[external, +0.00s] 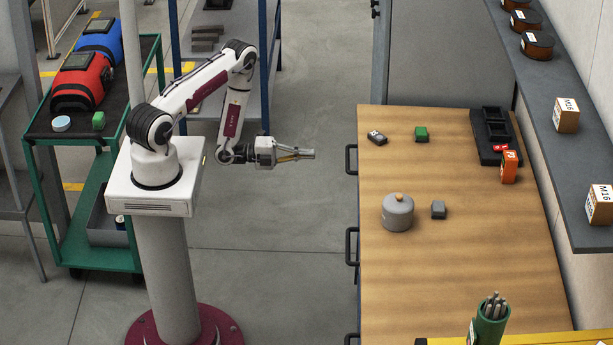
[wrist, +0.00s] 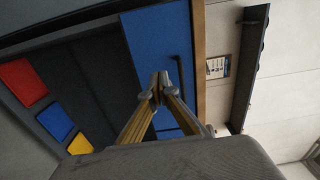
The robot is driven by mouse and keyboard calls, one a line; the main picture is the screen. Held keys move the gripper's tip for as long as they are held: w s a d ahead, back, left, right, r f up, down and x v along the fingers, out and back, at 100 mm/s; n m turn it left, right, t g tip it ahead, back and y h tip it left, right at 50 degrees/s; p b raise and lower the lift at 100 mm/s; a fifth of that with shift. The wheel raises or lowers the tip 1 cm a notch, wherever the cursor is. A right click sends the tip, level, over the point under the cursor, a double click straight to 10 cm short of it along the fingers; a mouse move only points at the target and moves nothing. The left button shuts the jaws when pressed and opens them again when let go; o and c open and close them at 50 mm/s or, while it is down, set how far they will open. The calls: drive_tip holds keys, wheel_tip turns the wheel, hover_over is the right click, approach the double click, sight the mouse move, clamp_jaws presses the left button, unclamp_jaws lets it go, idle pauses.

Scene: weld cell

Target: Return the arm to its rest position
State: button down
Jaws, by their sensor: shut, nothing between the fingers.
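My arm is folded above its white pedestal, with the forearm hanging down and the wrist level. My gripper (external: 306,154) points right, toward the bench, and is clear of the bench's left edge. In the wrist view my gripper (wrist: 159,84) shows its two fingers meeting at the tips, with nothing between them. No object touches it.
A wooden bench (external: 470,270) stands to the right, bearing a grey pot (external: 397,212), a grey block (external: 438,210), a green block (external: 421,134) and a black tray (external: 485,151). A green cart (external: 58,262) stands left. Open floor lies between pedestal and bench.

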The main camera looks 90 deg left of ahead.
drive_tip(key=s+f+n+g, duration=0.4)
drive_tip(key=f+g, duration=0.1)
drive_tip(key=f, duration=0.3)
drive_tip(key=s+f+n+g, duration=0.4)
drive_tip(key=f+n+g, duration=0.1)
drive_tip(key=f, duration=0.3)
drive_tip(key=s+d+r+n+g, duration=0.2)
drive_tip(key=s+r+n+g, duration=0.1)
drive_tip(key=r, duration=0.6)
drive_tip(key=s+d+r+n+g+y, duration=0.1)
drive_tip(key=s+r+n+g, duration=0.2)
drive_tip(key=r, duration=0.5)
drive_tip(key=s+d+r+n+g, duration=0.2)
drive_tip(key=s+r+n, duration=0.15)
drive_tip(key=r, duration=0.55)
drive_tip(key=s+d+r+t, duration=0.2)
drive_tip(key=d+r, duration=0.8)
drive_tip(key=r, duration=0.1)
drive_tip(key=s+d+r+t+h, duration=0.1)
drive_tip(key=s+d+r+t, duration=0.2)
drive_tip(key=d+r, duration=0.7)
wheel_tip(320, 180, up, 2)
drive_tip(key=shift+r+m+t, duration=0.2)
drive_tip(key=shift+m+t, duration=0.1)
drive_tip(key=shift+m, duration=0.05)
